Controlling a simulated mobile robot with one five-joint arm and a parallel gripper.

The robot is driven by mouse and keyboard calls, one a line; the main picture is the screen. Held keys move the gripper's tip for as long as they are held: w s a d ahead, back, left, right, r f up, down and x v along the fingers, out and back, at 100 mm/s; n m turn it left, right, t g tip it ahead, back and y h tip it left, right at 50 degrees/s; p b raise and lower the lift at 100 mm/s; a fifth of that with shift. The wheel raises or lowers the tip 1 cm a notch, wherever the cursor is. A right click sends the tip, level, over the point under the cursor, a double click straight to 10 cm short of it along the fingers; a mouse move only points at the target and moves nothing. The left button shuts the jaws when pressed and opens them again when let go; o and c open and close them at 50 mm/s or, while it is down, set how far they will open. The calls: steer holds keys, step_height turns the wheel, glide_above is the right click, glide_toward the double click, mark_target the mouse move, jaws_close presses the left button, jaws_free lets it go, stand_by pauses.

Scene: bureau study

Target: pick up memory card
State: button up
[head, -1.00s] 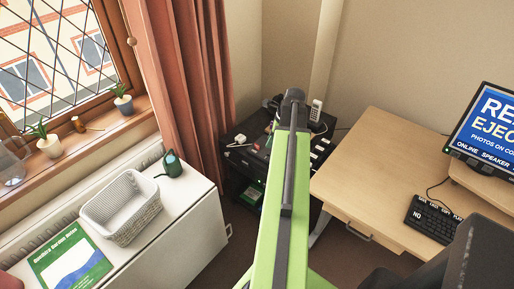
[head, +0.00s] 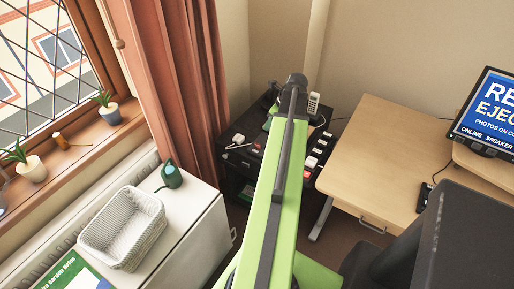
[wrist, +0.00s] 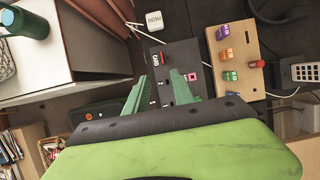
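In the wrist view my gripper (wrist: 160,77) is open, its two green fingers apart, with nothing seen between them but the dark panel behind. Beyond the fingertips lies a dark grey panel (wrist: 178,53) with a small red piece, a pink square and white markings. I cannot tell for certain which small piece is the memory card. Right of it a light wooden board (wrist: 243,48) carries purple, orange, green and red pieces. In the head view these lie on the low dark unit (head: 238,167) in the corner, partly hidden by my arm. The fingers are not clear there.
A wooden desk (head: 370,150) with a monitor (head: 488,112) stands right, a black chair (head: 470,240) in front. A white plug block (wrist: 154,20) and cables lie near the panel.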

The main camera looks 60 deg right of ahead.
steer(key=b, duration=1)
glide_toward(258, 147)
steer(key=shift+w+f, duration=0.7)
steer(key=shift+w, duration=0.25)
steer(key=b+x, duration=0.4)
steer(key=x, duration=0.1)
steer(key=shift+d+f+b, duration=0.2)
steer(key=shift+b, duration=0.2)
steer(key=shift+r, duration=0.15)
jaws_close()
